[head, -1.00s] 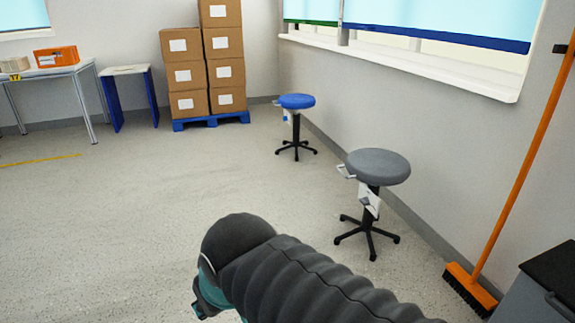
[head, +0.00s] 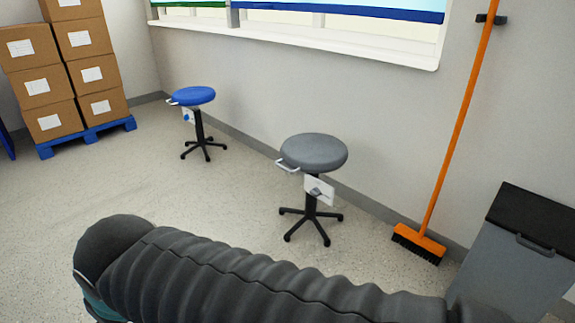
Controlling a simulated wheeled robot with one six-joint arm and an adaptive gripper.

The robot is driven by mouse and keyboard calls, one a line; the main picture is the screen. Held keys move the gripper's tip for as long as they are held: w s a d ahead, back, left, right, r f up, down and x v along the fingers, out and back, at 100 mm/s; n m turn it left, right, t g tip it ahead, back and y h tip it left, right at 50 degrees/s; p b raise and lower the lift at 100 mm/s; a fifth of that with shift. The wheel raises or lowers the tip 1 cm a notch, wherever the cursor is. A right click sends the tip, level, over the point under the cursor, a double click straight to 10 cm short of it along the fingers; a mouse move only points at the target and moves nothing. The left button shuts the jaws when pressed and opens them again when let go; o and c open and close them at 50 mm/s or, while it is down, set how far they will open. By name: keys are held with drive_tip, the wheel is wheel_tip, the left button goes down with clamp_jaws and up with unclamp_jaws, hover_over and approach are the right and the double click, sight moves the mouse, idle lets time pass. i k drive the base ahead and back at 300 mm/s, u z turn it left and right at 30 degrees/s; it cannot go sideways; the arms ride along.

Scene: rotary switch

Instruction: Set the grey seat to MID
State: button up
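The grey seat (head: 314,151) is a round stool top on a black post with a five-legged base, standing near the wall in the middle of the head view. A white plate (head: 319,190) with a small grey knob is fixed to its post below the seat. The knob's setting is too small to read. A light handle (head: 288,165) sticks out at the seat's left edge. My arm, in a dark ribbed sleeve, crosses the bottom of the view, well in front of the stool. My gripper's fingers are out of view.
A blue stool (head: 193,96) with a similar plate stands farther back on the left. Stacked boxes (head: 86,74) rest on a blue pallet (head: 100,134). An orange broom (head: 425,243) leans at the wall, beside a grey bin (head: 520,255). The floor left of the grey stool is clear.

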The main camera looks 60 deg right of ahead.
sight(310, 153)
drive_tip(key=z, duration=0.9)
drive_tip(key=i, duration=0.85)
drive_tip(key=z, duration=1)
